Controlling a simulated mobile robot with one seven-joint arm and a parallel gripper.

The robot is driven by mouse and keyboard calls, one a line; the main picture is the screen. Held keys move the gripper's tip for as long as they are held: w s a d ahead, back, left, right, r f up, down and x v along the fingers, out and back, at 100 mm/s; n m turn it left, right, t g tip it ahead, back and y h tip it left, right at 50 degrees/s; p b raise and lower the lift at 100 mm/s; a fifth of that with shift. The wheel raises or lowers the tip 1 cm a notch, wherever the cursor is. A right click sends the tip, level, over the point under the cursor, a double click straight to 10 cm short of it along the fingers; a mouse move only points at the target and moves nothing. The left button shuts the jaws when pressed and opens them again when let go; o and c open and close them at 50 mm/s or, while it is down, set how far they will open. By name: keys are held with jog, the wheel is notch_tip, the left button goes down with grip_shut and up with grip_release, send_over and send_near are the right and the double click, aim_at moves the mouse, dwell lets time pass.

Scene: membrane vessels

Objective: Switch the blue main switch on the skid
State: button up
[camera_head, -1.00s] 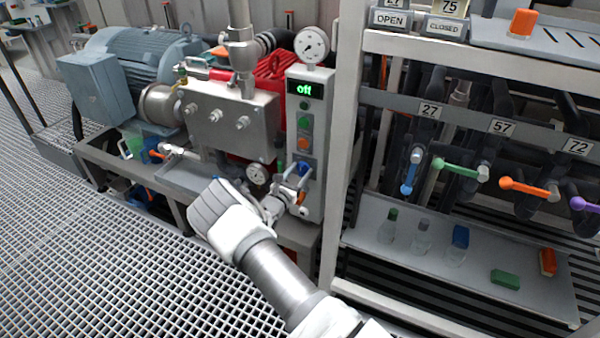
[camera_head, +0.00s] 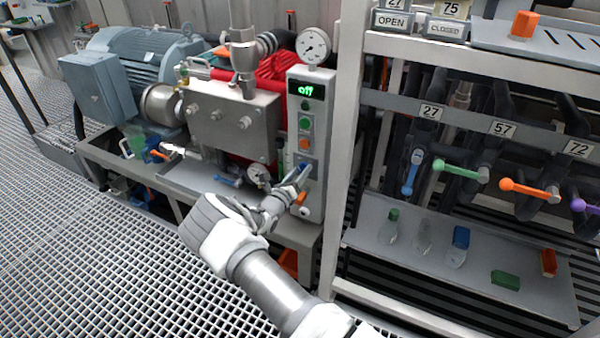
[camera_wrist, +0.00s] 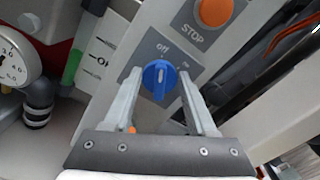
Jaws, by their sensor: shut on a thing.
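The blue main switch (camera_wrist: 160,80) is a round rotary knob on a grey plate of the control panel. In the wrist view its white mark points roughly up toward the printed "off". My gripper (camera_wrist: 158,82) has one finger on each side of the knob and is shut on it. In the head view the switch (camera_head: 303,168) is partly hidden by my gripper (camera_head: 300,178), which reaches it from the lower left. The panel display (camera_head: 306,90) shows green "off" text.
An orange STOP button (camera_wrist: 214,10) sits just above the switch. A pressure gauge (camera_head: 258,175) is close to the left of my gripper. The valve rack's white upright (camera_head: 345,140) stands close on the right. Open grating floor (camera_head: 110,270) lies at the left.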

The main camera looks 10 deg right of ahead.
dwell(0.4)
jog(key=o, duration=1.3)
jog(key=shift+o, duration=0.2)
jog(key=shift+a, duration=0.1)
jog(key=p+v, duration=0.3)
jog(key=v, duration=1.4)
jog(key=shift+s+p, duration=0.15)
jog(key=shift+p, duration=0.2)
